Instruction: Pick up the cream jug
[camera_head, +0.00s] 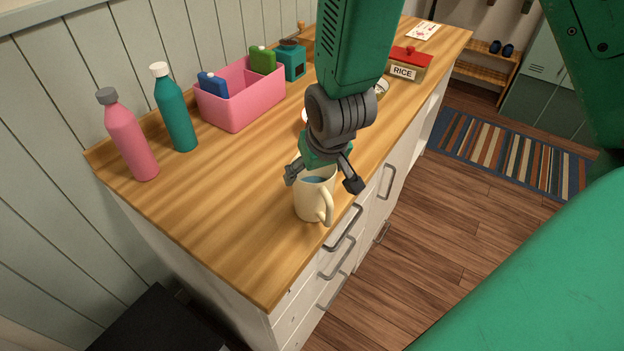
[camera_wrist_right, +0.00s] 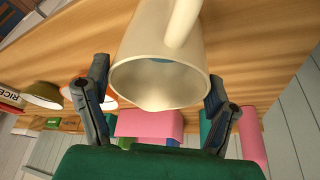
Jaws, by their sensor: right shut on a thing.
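The cream jug (camera_head: 308,205) is upright at the front edge of the wooden counter, with its handle towards the front right. I cannot tell whether its base touches the wood. My right gripper (camera_head: 322,180) reaches down from above and is shut on the jug, one finger on each side of its upper part. In the right wrist view the jug (camera_wrist_right: 160,80) is between the two fingers (camera_wrist_right: 160,92), its open mouth towards the camera. A bluish patch shows inside it. My left gripper is not in view.
On the counter (camera_head: 230,230) stand a pink bottle (camera_head: 130,140), a teal bottle (camera_head: 175,115), a pink bin (camera_head: 240,102) with blue and green items, a teal grinder (camera_head: 291,62) and a red-lidded rice box (camera_head: 405,68). The counter's near left part is clear.

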